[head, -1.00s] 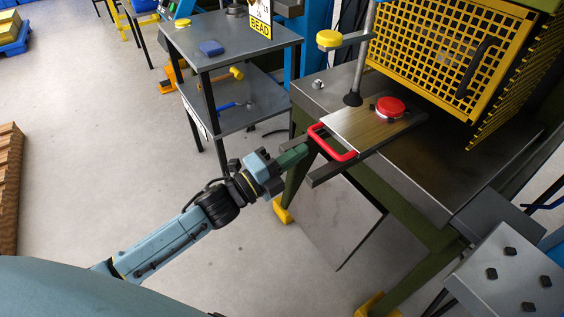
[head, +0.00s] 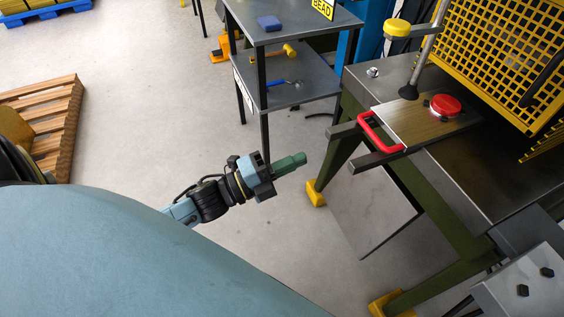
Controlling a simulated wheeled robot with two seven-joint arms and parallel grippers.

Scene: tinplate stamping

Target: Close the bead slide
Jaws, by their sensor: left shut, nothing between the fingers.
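The bead slide (head: 408,124) is a flat metal plate with a red handle (head: 372,134) on its near left end and a round red part (head: 445,105) on top. It lies on dark rails on the press table (head: 470,165). The handle end and the rail ends stick out past the table's left edge. My left gripper (head: 301,158) has greenish fingers, shut and empty. It is left of the red handle and clear of it, with a gap of open floor between. My right gripper is not in view.
A yellow mesh guard (head: 500,60) stands over the back of the press table. A yellow knob (head: 397,27) on an arm sits beside a post. A grey shelf cart (head: 290,92) with tools stands behind. A wooden pallet (head: 62,115) lies left. Floor around my left gripper is clear.

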